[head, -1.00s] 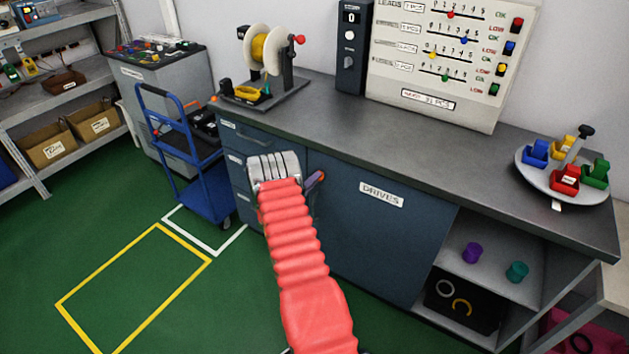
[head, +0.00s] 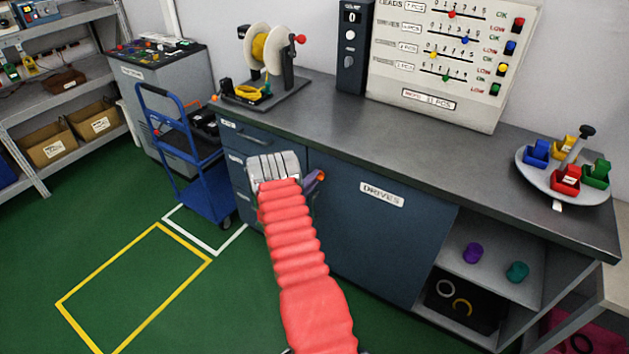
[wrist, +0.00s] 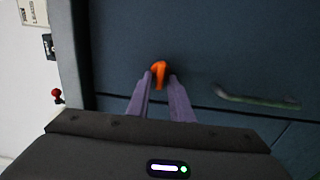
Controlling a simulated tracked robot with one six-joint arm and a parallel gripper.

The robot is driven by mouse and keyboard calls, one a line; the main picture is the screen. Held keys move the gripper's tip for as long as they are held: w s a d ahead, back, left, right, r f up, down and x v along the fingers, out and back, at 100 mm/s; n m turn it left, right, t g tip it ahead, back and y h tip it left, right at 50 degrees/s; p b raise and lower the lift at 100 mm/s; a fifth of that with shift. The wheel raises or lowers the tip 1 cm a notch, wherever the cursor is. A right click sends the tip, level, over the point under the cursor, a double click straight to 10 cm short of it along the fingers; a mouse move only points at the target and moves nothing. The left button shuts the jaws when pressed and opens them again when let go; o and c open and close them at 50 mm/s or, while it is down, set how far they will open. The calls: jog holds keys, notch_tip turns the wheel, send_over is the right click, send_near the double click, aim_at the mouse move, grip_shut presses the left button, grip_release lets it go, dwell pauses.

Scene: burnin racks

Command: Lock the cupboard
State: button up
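The cupboard is the dark blue door labelled DRIVES (head: 365,235) under the bench, and it looks closed. A small orange key or knob (head: 320,175) shows at the door's upper left corner. It also shows in the wrist view (wrist: 158,70). My gripper (wrist: 161,77) has its two purple fingers on either side of this orange part, with a narrow gap showing between them. The fingers look open around it; firm contact is not visible. In the head view my gripper (head: 309,183) is largely hidden behind my red-sleeved arm.
Drawers with a handle (wrist: 258,100) lie left of the door. A spool stand (head: 265,65), a count board (head: 450,60) and a round tray of bins (head: 540,180) stand on the bench. A blue trolley (head: 190,165) is at left. Green floor is clear at left.

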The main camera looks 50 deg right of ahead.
jog(key=shift+o, duration=0.9)
jog(key=shift+s, duration=0.15)
jog(key=shift+a, duration=0.1)
jog(key=s+a, duration=0.1)
jog(key=a, duration=1.2)
jog(key=shift+s+a, duration=0.15)
jog(key=shift+a, duration=0.15)
